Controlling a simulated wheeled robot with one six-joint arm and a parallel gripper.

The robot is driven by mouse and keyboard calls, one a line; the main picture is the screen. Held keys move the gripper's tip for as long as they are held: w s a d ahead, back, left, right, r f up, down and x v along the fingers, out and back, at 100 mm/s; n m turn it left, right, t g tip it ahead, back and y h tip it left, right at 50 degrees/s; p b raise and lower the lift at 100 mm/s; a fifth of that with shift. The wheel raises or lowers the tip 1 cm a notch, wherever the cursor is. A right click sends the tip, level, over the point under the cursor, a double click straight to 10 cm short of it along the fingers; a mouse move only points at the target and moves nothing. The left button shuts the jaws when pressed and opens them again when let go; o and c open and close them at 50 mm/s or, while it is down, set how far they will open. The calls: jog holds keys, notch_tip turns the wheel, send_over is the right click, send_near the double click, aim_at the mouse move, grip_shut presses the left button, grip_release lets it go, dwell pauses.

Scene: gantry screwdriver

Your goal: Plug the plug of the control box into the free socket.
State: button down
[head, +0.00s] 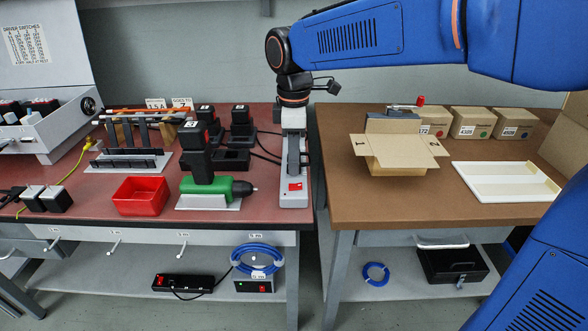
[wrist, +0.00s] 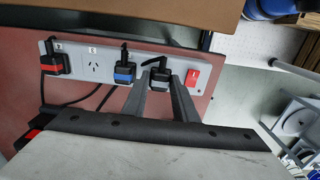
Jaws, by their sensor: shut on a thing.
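A long light-grey power strip (wrist: 79,50) runs across the wrist view; in the head view the strip (head: 294,198) lies at the right end of the red bench. A bare three-slot socket (wrist: 95,71) shows under a number label. A black plug with a red band (wrist: 55,65) sits left of it and one with a blue band (wrist: 124,74) right of it. My gripper (wrist: 160,84) is shut on a black plug with a pale band (wrist: 159,76), at the strip beside the red switch. Whether this plug is seated or just above is unclear. I cannot tell which box is the control box.
A red switch (wrist: 192,79) ends the strip's socket row. Black cables (wrist: 85,97) loop beside the strip. A green-and-black drill (head: 212,187) and red bin (head: 141,195) stand left on the bench. An open carton (head: 398,155) stands on the brown table, past a narrow gap.

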jog(key=shift+r, duration=2)
